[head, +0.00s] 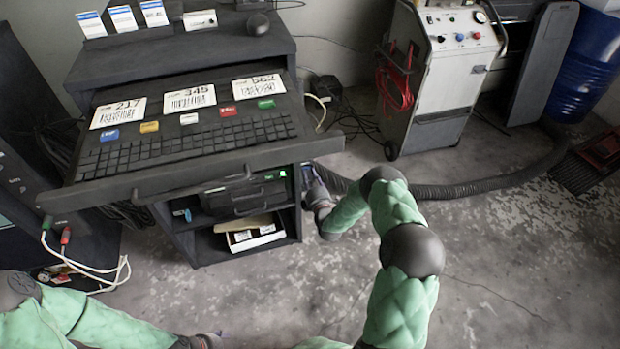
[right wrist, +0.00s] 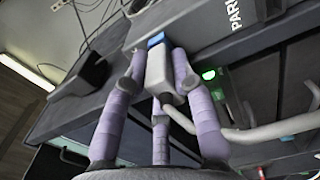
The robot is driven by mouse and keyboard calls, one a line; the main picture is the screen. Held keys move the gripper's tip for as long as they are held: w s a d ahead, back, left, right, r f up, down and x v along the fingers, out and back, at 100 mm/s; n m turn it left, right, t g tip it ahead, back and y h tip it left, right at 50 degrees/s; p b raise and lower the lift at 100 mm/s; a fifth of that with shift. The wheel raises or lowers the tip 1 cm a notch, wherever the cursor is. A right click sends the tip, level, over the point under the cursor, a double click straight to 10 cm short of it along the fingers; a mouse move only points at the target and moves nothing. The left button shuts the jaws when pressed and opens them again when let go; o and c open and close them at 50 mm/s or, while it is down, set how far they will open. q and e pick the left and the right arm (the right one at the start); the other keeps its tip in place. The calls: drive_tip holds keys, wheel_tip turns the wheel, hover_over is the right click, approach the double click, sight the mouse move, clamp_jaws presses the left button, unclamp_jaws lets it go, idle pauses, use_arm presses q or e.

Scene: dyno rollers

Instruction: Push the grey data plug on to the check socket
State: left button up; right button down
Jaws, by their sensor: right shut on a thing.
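My right gripper (right wrist: 158,70) has its lilac-wrapped fingers shut around a pale grey plug (right wrist: 159,76) with a blue end (right wrist: 156,40), in the right wrist view. The blue end points up toward a dark panel edge; I cannot tell whether it touches. A pale cable leaves the plug's lower end. In the head view the right gripper (head: 314,184) is at the right side of the dark cabinet, its plug not clear. I cannot make out the check socket for certain. My left gripper (head: 205,341) is at the bottom edge, its fingers unclear.
A green light (right wrist: 208,74) glows on the cabinet, right of the fingers. The keyboard drawer (head: 190,140) overhangs the cabinet shelves. A white machine (head: 440,75) with red hoses stands on the right. A black hose (head: 470,190) crosses the floor. Open floor lies in front.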

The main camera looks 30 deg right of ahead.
drive_tip(key=shift+w, duration=0.25)
drive_tip(key=c, duration=0.9)
unclamp_jaws()
drive_tip(key=shift+c, duration=0.2)
drive_tip(key=v, duration=1.2)
drive_tip(key=shift+d+f, duration=0.1)
